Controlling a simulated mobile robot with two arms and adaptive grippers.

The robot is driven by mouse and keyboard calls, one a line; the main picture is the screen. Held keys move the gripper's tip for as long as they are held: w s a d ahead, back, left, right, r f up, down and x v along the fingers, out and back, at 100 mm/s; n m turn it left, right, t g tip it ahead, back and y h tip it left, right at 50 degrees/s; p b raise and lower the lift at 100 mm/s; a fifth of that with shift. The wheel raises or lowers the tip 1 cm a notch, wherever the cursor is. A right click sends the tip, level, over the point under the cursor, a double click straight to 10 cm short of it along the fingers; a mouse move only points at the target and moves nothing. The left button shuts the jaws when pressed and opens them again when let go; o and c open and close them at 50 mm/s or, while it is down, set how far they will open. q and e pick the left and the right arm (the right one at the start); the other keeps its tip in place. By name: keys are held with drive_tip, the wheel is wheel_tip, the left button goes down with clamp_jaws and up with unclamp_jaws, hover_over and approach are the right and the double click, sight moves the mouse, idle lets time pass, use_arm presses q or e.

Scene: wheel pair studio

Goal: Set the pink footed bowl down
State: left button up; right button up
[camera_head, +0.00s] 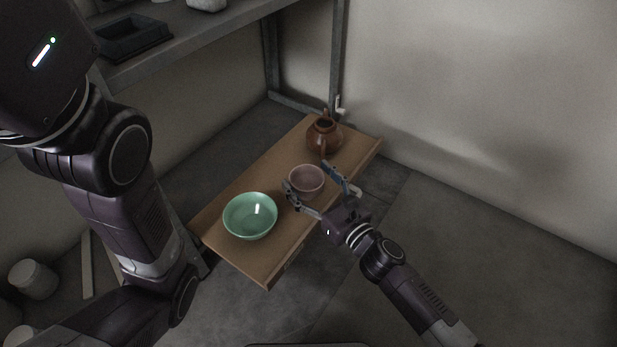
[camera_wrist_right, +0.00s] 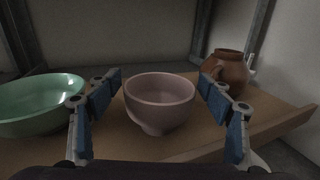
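The pink footed bowl (camera_head: 307,181) stands upright on the wooden table (camera_head: 268,272), between a green bowl and a brown pot. My right gripper (camera_head: 308,176) reaches in from the right, its two fingers spread on either side of the pink bowl. In the right wrist view the pink bowl (camera_wrist_right: 160,100) is centred between the open blue-padded fingers (camera_wrist_right: 161,78), with a small gap visible on each side. Its foot appears to rest on the table top. My left arm shows at the left, but its gripper is out of view.
The green bowl (camera_head: 250,216) stands close to the left finger. The brown pot (camera_head: 324,136) with handles stands at the table's far end. A pale object (camera_head: 356,191), mostly hidden by my gripper, is at the table's right edge. A shelf (camera_head: 190,32) holds a dark tray (camera_head: 130,38).

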drive_tip(key=shift+r, duration=0.25)
drive_tip(key=p+v, duration=0.1)
drive_tip(key=v, duration=1.1)
drive_tip(key=shift+s+f, duration=0.15)
drive_tip(key=shift+f, duration=0.1)
